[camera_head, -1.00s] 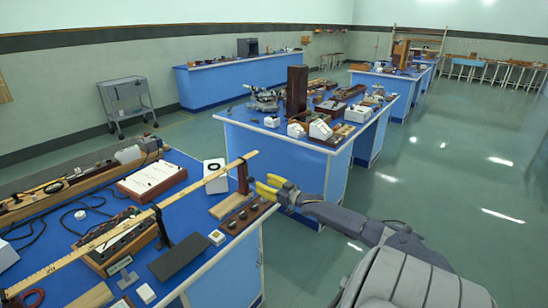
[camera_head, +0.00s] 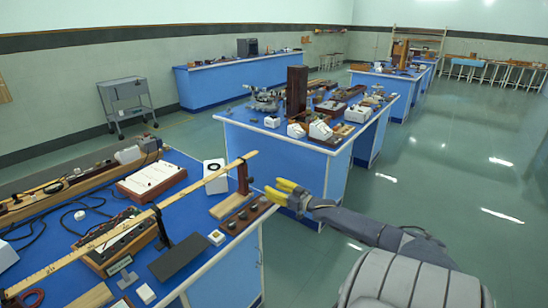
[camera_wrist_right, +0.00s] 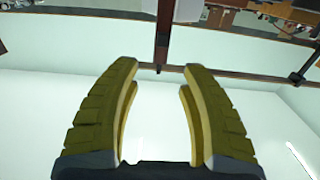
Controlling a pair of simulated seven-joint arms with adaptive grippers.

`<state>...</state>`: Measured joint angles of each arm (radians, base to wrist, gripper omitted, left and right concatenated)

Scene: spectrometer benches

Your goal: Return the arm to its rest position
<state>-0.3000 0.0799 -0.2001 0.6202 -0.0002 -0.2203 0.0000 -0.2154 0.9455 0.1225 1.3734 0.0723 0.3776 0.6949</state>
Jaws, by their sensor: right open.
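My right gripper (camera_head: 279,191) has yellow fingers and is at the end of a grey arm coming in from the lower right. It is just off the right end of the near blue bench (camera_head: 222,268), close to a wooden block with dark round knobs (camera_head: 246,214). In the right wrist view the two yellow fingers (camera_wrist_right: 161,70) stand apart with nothing between them. My left gripper is not in view.
The near bench holds a long wooden rule (camera_head: 130,222), a white-topped box (camera_head: 151,179) and a dark plate (camera_head: 179,257). A second blue bench (camera_head: 270,151) with instruments stands behind. Green floor (camera_head: 440,215) to the right is clear.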

